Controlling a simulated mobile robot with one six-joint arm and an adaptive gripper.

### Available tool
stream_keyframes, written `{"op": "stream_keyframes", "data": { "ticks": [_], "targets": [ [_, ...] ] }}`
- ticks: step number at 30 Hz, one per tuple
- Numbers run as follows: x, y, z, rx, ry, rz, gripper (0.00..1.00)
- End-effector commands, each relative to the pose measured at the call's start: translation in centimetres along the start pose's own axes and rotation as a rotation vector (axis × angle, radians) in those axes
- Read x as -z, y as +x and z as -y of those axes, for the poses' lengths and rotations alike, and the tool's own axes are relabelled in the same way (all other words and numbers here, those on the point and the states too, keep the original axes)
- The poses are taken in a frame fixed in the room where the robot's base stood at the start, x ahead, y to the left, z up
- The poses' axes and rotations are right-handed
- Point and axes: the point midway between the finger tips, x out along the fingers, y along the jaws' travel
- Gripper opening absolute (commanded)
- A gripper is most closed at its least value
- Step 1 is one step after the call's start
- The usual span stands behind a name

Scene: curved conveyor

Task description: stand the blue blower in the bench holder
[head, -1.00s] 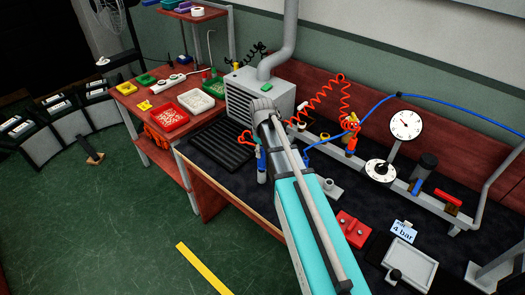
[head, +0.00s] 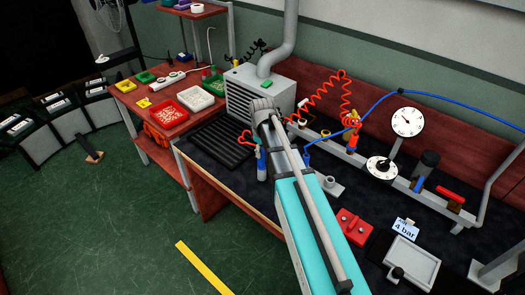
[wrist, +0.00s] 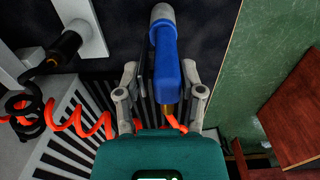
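The blue blower (wrist: 167,62) shows in the wrist view between the two fingers of my gripper (wrist: 165,88), with its grey end toward the top of the picture. In the head view the blower (head: 262,167) hangs roughly upright from my gripper (head: 258,140), grey end down, by the bench's front edge; my arm hides part of the gripper. A small grey ring-shaped holder (head: 329,182) on a flat plate stands on the bench, right of the blower and just beyond my arm.
A red coiled hose (head: 322,88) runs behind my arm. A grey ribbed heater box (head: 262,95) and a black slatted mat (head: 222,143) lie to the left. A rail (head: 402,178) with dials stands behind the holder. A red block (head: 353,227) and a grey tray (head: 411,259) are to the right.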

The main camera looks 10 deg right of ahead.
Motion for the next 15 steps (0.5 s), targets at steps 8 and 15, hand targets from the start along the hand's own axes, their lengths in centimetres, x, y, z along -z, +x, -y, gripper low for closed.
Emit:
{"op": "stream_keyframes", "data": {
  "ticks": [8, 15],
  "targets": [
    [0.0, -0.04, 0.0, 0.0, 0.0, 0.0, 0.87],
    [0.0, -0.04, 0.0, 0.0, 0.0, 0.0, 0.87]
  ]
}}
